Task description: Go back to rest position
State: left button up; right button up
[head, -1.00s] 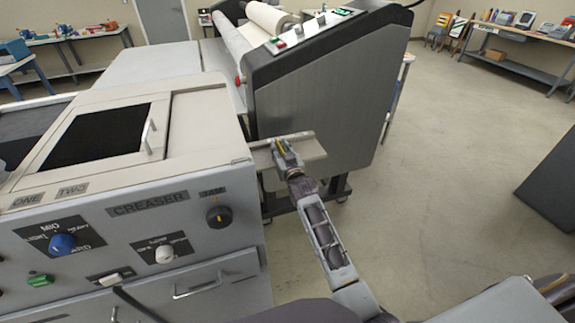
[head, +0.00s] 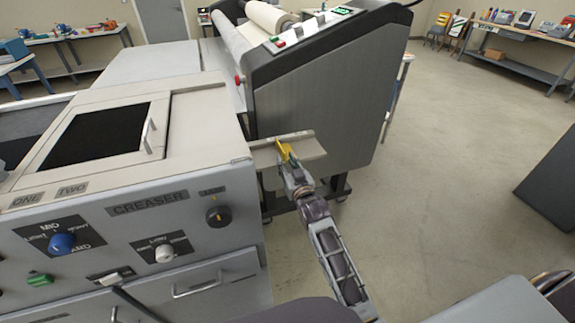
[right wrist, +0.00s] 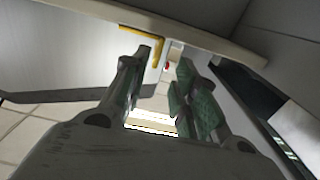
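My right gripper (head: 287,160) is beside the right end of the creaser (head: 185,150), at the small side shelf (head: 308,146). In the right wrist view its two fingers (right wrist: 168,85) stand apart with nothing between them. A yellow piece (head: 282,150) lies by the shelf just beyond the fingertips; a yellow angled strip (right wrist: 150,38) shows past the fingers in the right wrist view. My right arm reaches up from the lower edge of the head view. My left gripper is not in view.
The laminator (head: 315,95) with its rolls stands behind the shelf, close to the right gripper. Open floor (head: 440,190) lies to the right. A dark panel (head: 550,180) stands at the right edge. Workbenches (head: 520,50) line the back.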

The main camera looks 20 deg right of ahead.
jog(key=shift+s, duration=0.35)
dwell(0.5)
